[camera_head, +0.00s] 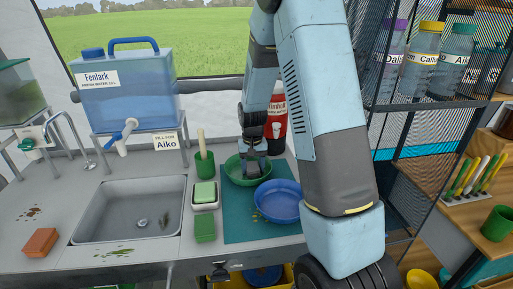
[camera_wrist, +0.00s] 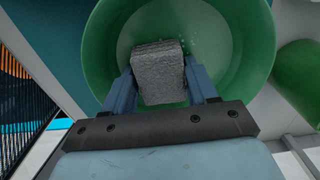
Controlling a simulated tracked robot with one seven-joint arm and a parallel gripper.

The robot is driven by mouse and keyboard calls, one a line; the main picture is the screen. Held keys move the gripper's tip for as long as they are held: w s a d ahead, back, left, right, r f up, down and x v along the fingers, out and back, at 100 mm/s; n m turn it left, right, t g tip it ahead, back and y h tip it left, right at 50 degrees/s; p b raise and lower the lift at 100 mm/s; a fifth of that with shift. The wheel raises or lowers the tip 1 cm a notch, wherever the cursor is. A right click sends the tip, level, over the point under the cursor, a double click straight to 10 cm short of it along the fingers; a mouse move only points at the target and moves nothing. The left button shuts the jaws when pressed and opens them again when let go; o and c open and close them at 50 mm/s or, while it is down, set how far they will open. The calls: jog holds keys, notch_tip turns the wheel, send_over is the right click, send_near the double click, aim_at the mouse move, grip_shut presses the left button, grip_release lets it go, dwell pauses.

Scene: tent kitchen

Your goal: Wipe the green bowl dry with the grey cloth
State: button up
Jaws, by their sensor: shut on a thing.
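The green bowl (camera_head: 235,173) stands upright on a teal mat at the right of the sink. In the wrist view the bowl (camera_wrist: 240,40) fills the upper middle, with small pale drops on its inside. The grey cloth (camera_wrist: 160,73) is a folded pad between my two fingers. My gripper (camera_wrist: 160,85) is shut on the cloth and holds it inside the bowl; whether the cloth touches the bowl's floor I cannot tell. In the head view my gripper (camera_head: 254,160) points down into the bowl and hides much of its inside.
A blue bowl (camera_head: 278,201) stands close in front on the teal mat (camera_head: 237,228). A green cup (camera_head: 205,163) with a wooden handle, a green sponge in a dish (camera_head: 204,195) and a green block (camera_head: 205,229) stand left. A red container (camera_head: 273,130) is behind. The sink (camera_head: 130,205) holds food bits.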

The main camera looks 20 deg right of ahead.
jog(key=a, duration=0.3)
jog(key=shift+a, duration=0.25)
jog(key=shift+d+r, duration=0.15)
jog(key=shift+d, duration=0.8)
jog(key=shift+d+f, duration=0.25)
jog(key=shift+d, duration=0.65)
notch_tip(320, 180, up, 2)
jog(key=shift+r, duration=3.05)
